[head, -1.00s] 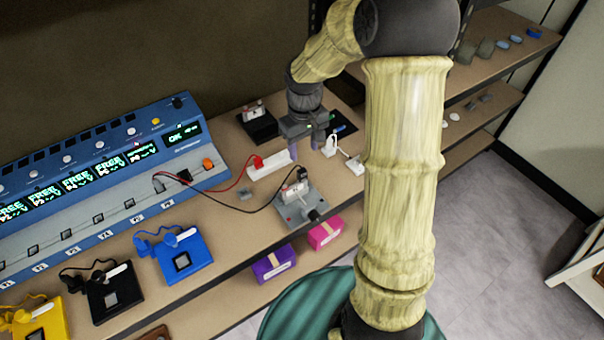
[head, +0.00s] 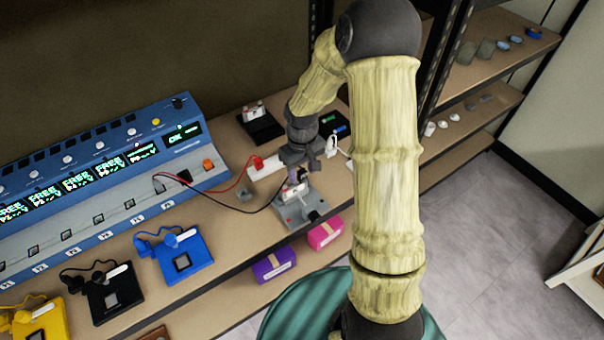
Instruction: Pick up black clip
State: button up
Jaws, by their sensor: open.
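The black clip (head: 303,175) is at the end of the black wire, at the top of a small white part on the grey metal base (head: 292,214) on the shelf. It is small and partly hidden by my gripper. My gripper (head: 296,178) points down right over the clip, with its fingertips close around or beside it. The jaws are open; I cannot tell whether a finger touches the clip. The black wire (head: 240,211) runs left to the blue instrument (head: 110,185).
The red clip (head: 257,162) sits on a white block (head: 266,170) just left of my gripper. A white plug (head: 331,146) with a cable is to the right. A black pad (head: 262,127) lies behind. Blue (head: 186,264) and black (head: 103,302) holders stand at front left.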

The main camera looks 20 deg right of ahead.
aim_at(302, 171)
jog(key=shift+f, duration=0.5)
grip_shut()
jog(key=shift+r, duration=0.15)
notch_tip(302, 171, up, 10)
jog(key=shift+f, duration=0.1)
dwell(0.4)
dwell(0.4)
